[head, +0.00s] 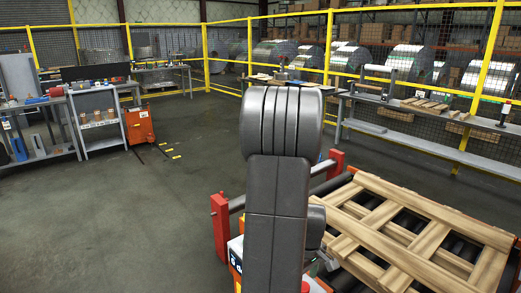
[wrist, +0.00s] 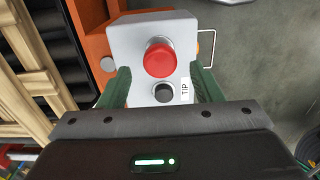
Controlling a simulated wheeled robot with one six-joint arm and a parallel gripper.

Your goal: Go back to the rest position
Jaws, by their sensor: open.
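My gripper (wrist: 161,90) is open in the wrist view, its two green fingers apart. Between and beyond the fingers is a light grey control box (wrist: 126,36) with a red button (wrist: 160,58) and a smaller black button (wrist: 163,93). A label reading "TIP" sits beside the black button. I cannot tell whether the fingers touch the box. In the head view my dark arm stands upright in the middle and hides the gripper and most of what lies behind it.
A wooden pallet (head: 396,228) lies on black rollers at the right, next to a red post (head: 219,228). Workbenches stand at the left, with an orange cart (head: 139,125). A yellow-framed mesh fence runs behind, with a grey bench (head: 421,147) before it. The left floor (head: 110,220) is clear.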

